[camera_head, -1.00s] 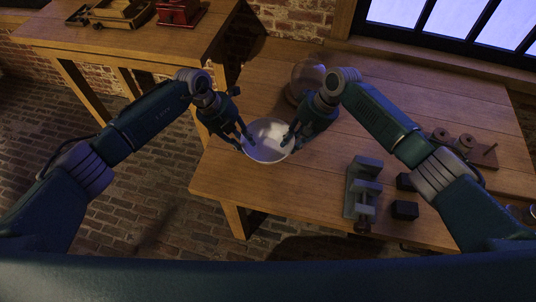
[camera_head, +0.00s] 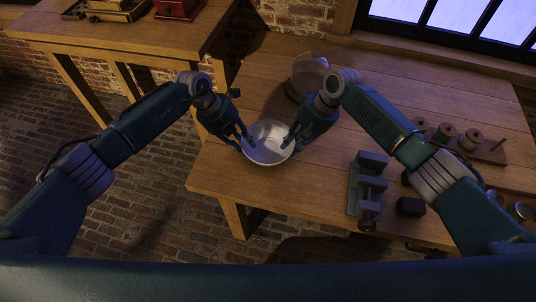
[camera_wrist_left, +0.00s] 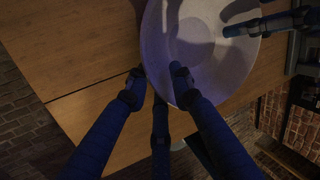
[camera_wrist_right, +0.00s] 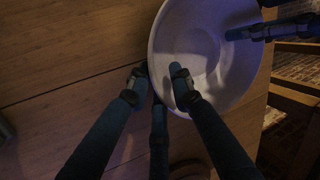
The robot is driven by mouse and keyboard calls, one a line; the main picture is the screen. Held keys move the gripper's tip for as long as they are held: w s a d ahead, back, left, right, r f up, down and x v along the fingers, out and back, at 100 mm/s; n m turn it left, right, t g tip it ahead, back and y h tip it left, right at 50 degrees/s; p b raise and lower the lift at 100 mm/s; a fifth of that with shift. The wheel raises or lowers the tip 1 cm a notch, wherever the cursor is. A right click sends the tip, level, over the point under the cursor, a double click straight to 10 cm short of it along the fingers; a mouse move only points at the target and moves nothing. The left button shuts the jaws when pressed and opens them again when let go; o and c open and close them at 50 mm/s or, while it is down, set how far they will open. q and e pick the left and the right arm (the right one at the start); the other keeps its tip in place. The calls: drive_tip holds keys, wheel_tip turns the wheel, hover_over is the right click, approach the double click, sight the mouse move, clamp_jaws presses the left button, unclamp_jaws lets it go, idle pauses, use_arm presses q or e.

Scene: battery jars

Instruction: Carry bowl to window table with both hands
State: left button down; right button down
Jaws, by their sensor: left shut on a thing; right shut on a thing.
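The white bowl (camera_head: 268,154) is upright over the left front part of the wooden table (camera_head: 225,178) below the window. I cannot tell whether it touches the tabletop. My left gripper (camera_head: 247,142) is shut on the bowl's left rim, and my right gripper (camera_head: 289,142) is shut on its right rim. In the left wrist view the fingers straddle the rim of the bowl (camera_wrist_left: 153,45), one inside and one outside. The right wrist view shows the same grip on the bowl (camera_wrist_right: 165,50). The opposite gripper's fingers also reach over it in both wrist views.
A glass dome (camera_head: 309,70) stands behind my right gripper. A grey metal fixture (camera_head: 368,185) and dark blocks (camera_head: 410,206) lie to the right. A rack with spools (camera_head: 470,140) is further right. Another wooden table (camera_head: 120,38) stands at the back left.

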use_arm(q)
drive_tip(key=shift+d+f+b, duration=0.15)
drive_tip(key=shift+f+b, duration=0.15)
drive_tip(key=shift+f, duration=0.2)
use_arm(e)
drive_tip(key=shift+s+a+f, duration=0.1)
drive_tip(key=shift+f, duration=0.4)
use_arm(q)
drive_tip(key=c, duration=1.5)
unclamp_jaws()
drive_tip(key=shift+r+p, duration=0.25)
drive_tip(key=shift+p, duration=0.05)
use_arm(e)
drive_tip(key=c, duration=1.5)
unclamp_jaws()
drive_tip(key=shift+r, duration=0.25)
drive_tip(key=shift+c, duration=0.2)
use_arm(q)
drive_tip(key=shift+r, duration=0.1)
use_arm(e)
drive_tip(key=shift+d+r, duration=0.2)
use_arm(q)
drive_tip(key=v, duration=1.2)
use_arm(e)
drive_tip(key=v, duration=1.1)
drive_tip(key=shift+r, duration=0.3)
